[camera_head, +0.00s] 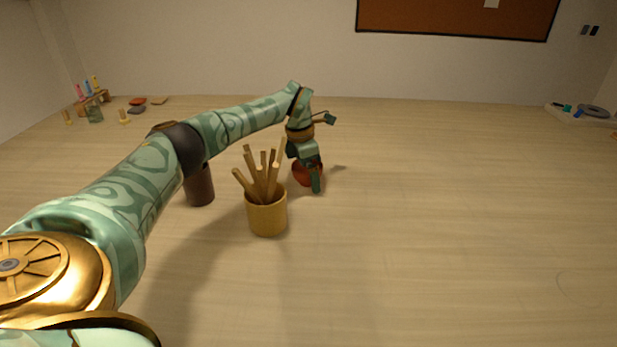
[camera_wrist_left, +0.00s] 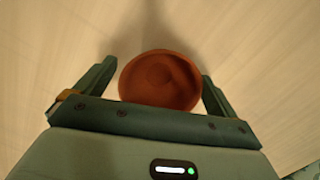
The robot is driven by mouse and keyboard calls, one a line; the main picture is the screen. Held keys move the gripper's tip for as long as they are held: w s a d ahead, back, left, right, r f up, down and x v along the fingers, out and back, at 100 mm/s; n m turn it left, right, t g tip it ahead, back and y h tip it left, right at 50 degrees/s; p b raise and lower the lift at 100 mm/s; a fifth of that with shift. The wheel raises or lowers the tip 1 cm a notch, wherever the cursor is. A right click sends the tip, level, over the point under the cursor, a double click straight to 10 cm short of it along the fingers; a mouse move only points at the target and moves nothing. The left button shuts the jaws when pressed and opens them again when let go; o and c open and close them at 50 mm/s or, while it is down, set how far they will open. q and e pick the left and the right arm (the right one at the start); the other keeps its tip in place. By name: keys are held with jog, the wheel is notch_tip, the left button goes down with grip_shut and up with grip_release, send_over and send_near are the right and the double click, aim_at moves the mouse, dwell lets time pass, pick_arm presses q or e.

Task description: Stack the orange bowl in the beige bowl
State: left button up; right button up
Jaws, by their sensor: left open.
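The orange bowl (camera_head: 299,174) stands on the table beyond the pot of sticks, partly covered by my left gripper (camera_head: 306,180). In the left wrist view the orange bowl (camera_wrist_left: 160,80) shows its round inside, between the two spread fingers of my left gripper (camera_wrist_left: 157,77). The gripper is open, with a finger on either side of the bowl. I cannot tell whether either finger touches it. I see no beige bowl in either view; my left arm covers part of the table. My right gripper is not in view.
A yellow pot (camera_head: 267,217) of wooden sticks stands just in front of my left gripper. A dark brown cylinder (camera_head: 200,188) stands under my left arm. Small bottles and tiles (camera_head: 137,109) sit at the back left, a tray (camera_head: 582,119) at the back right. The table's right side is clear.

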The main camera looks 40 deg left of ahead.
pick_arm(q)
jog(key=shift+s+r, duration=0.1)
jog(key=shift+r, duration=0.1)
jog(key=c, duration=1.2)
jog(key=shift+o, duration=0.2)
